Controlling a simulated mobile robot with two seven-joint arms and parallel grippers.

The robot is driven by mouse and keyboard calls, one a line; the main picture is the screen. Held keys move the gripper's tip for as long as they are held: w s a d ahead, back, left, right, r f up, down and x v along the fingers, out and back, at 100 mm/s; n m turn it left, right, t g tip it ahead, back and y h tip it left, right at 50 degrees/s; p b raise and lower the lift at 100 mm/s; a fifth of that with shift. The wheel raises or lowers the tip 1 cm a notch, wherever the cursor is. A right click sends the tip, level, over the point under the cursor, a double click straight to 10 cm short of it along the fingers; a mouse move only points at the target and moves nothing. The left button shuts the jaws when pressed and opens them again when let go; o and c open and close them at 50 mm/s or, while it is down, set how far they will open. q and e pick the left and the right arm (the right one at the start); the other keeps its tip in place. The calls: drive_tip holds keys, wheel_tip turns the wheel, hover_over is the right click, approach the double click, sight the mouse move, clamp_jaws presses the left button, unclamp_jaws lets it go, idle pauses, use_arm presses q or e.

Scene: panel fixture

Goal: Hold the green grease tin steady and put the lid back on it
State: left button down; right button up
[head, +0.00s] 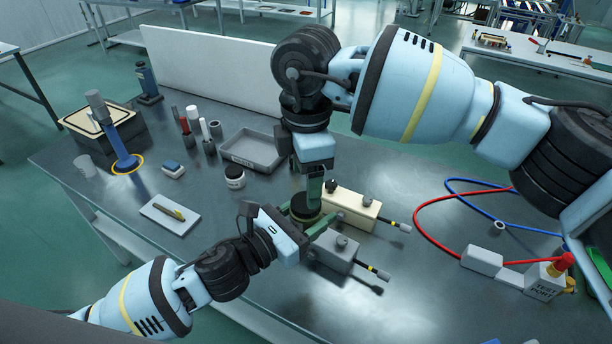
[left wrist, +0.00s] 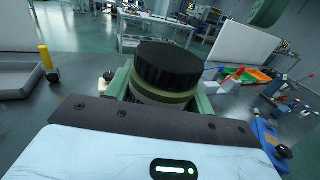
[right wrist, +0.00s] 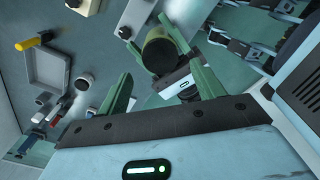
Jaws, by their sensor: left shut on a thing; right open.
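The green grease tin (left wrist: 163,97) shows in the left wrist view between the green fingers of my left gripper (head: 304,220), which is shut on it. The black ribbed lid (left wrist: 167,65) sits on top of the tin and looks about level; I cannot tell how tightly it is seated. The lid also shows in the head view (head: 305,203) and from above in the right wrist view (right wrist: 158,50). My right gripper (right wrist: 165,76) is open and empty, its fingers apart, close above the lid in the head view (head: 315,188). It seems clear of the lid.
A cream block (head: 350,208) and a grey block (head: 335,252) with dark handles stand close by the tin. A grey tray (head: 255,150) and a small jar (head: 235,177) lie behind to the left. Red and blue hoses (head: 435,205) lie right.

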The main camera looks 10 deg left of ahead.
sight(306, 218)
drive_tip(key=n, duration=0.4)
drive_tip(key=shift+r, duration=0.3)
drive_tip(key=n, duration=0.3)
drive_tip(key=shift+r, duration=0.2)
drive_tip(key=n, duration=0.6)
drive_tip(key=shift+r+n, duration=0.3)
drive_tip(key=shift+r, duration=0.05)
drive_tip(key=n, duration=0.6)
drive_tip(key=shift+r, duration=0.4)
drive_tip(key=n, duration=0.7)
drive_tip(key=shift+r+n, duration=0.3)
drive_tip(key=shift+r, duration=0.1)
drive_tip(key=shift+f, duration=0.1)
drive_tip(key=shift+f, duration=3.9)
